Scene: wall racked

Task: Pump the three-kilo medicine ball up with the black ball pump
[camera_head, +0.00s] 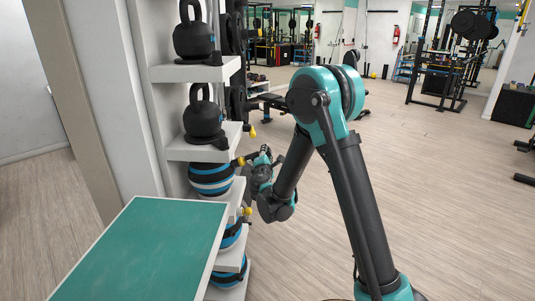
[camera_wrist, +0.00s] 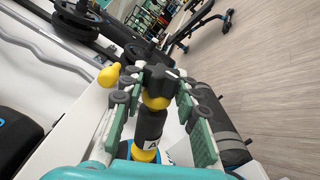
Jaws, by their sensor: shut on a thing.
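In the wrist view my gripper (camera_wrist: 157,92) has its green-padded fingers on either side of a black ball pump (camera_wrist: 151,124). The pump has yellow bands, a black cross-shaped top and a white label with an "A". My gripper (camera_head: 262,163) shows small in the camera_head view, beside the shelf edge; the pump is hard to make out there. Black medicine balls with blue and pale stripes sit on the shelves: an upper ball (camera_head: 211,179), a middle ball (camera_head: 229,236) and a lower ball (camera_head: 230,273). No weight marking is readable, so I cannot tell which is the three-kilo one.
A white shelf rack (camera_head: 206,72) holds black kettlebells (camera_head: 203,118) above the balls. Yellow knobs (camera_wrist: 109,75) stick out at shelf edges. A green-topped surface (camera_head: 145,250) stands in front of the rack. Open wooden floor (camera_head: 465,210) lies to the right.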

